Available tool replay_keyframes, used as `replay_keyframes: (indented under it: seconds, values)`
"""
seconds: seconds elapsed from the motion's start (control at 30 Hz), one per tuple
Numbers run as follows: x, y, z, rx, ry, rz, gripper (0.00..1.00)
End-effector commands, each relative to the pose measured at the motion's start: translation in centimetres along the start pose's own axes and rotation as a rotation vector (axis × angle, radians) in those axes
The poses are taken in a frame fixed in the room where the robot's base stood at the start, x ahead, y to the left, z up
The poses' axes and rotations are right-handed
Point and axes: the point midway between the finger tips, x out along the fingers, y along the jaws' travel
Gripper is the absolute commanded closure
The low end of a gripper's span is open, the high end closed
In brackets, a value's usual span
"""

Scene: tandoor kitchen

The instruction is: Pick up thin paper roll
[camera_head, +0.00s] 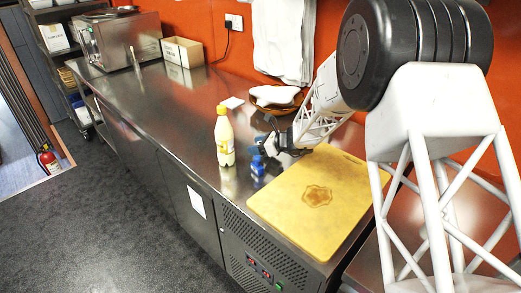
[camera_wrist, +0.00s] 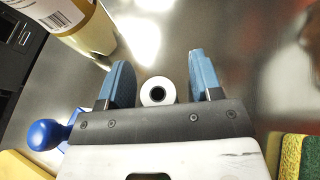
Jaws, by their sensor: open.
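In the wrist view, a small white paper roll (camera_wrist: 146,94) shows end-on as a white ring with a dark hole. It appears between the two blue fingers of my gripper (camera_wrist: 160,66), close to the dark bar at their base. The fingers are apart, with a gap on both sides of the roll. How far the roll lies below the fingers is hard to tell.
A yellow bottle (camera_head: 224,140) stands left of my gripper. A blue-topped object (camera_head: 257,166) is just in front of it. A yellow cutting board (camera_head: 290,215) lies nearer, a basket (camera_head: 266,105) with a white cloth behind. A sponge (camera_wrist: 291,155) shows at lower right.

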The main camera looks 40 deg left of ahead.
Motion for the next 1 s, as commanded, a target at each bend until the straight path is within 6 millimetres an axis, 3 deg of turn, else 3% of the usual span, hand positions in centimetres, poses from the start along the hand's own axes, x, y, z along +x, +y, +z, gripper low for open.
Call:
replay_keyframes:
  seconds: [0.47,0.8,1.0]
  values:
    - [-0.02,0.01,0.02,0.000,0.000,0.000,0.43]
    - [-0.02,0.01,0.02,0.000,0.000,0.000,0.94]
    - [-0.03,0.01,0.03,-0.001,0.000,0.000,0.94]
